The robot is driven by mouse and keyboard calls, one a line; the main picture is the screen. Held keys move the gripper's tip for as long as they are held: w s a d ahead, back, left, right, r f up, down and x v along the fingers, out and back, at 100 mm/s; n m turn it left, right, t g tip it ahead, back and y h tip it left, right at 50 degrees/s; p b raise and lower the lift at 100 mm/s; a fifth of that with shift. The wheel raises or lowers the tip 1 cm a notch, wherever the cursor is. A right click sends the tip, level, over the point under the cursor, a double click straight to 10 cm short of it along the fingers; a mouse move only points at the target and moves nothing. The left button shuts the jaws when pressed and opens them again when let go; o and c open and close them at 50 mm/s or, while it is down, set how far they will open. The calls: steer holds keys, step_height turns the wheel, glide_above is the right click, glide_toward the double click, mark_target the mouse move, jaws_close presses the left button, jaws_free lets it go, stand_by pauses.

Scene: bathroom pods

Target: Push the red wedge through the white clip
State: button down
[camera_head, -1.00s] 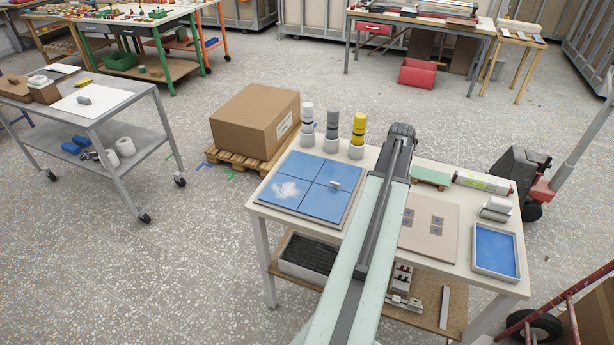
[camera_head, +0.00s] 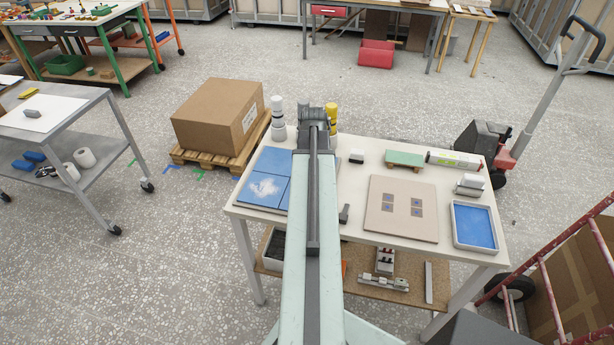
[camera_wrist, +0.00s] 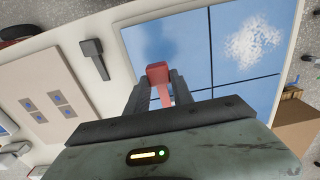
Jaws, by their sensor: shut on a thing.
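The red wedge (camera_wrist: 157,73) shows in the wrist view between the two dark fingers of my gripper (camera_wrist: 160,88). My gripper is shut on it, and its red head sticks out past the fingertips. Behind it lies the blue tiled panel (camera_wrist: 188,50) with dark joints and a white cloudy patch. In the head view my arm covers the right part of this panel (camera_head: 266,188) and hides the gripper and wedge. I cannot make out the white clip in either current view; the arm or the wedge may hide it.
A dark mallet-like tool (camera_head: 344,214) lies right of the panel; it also shows in the wrist view (camera_wrist: 94,58). A beige board (camera_head: 380,222), a blue-bottomed tray (camera_head: 456,235) and a white block (camera_head: 357,156) are further right. Upright canisters (camera_head: 277,120) stand along the back edge.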

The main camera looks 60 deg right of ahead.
steer(key=shift+w+a+r, duration=0.2)
steer(key=shift+w+a, duration=0.5)
steer(key=shift+a, duration=0.25)
step_height(320, 180, down, 5)
steer(key=b, duration=0.5)
steer(key=shift+d+f, duration=0.1)
steer(key=shift+f, duration=0.05)
steer(key=shift+w+d, duration=0.15)
steer(key=shift+d, duration=0.35)
steer(key=shift+r, duration=0.2)
steer(key=shift+s, duration=0.2)
steer(key=shift+w+d, duration=0.25)
steer(key=shift+d, duration=0.55)
steer(key=shift+w+d, duration=0.25)
steer(key=shift+d, duration=0.5)
steer(key=shift+w+d, duration=0.25)
steer(key=shift+d, duration=0.55)
stand_by(0.3)
steer(key=c, duration=1)
jaws_free()
steer(key=shift+c, duration=0.2)
steer(key=o, duration=0.3)
steer(key=shift+o, duration=0.2)
steer(key=shift+s, duration=0.1)
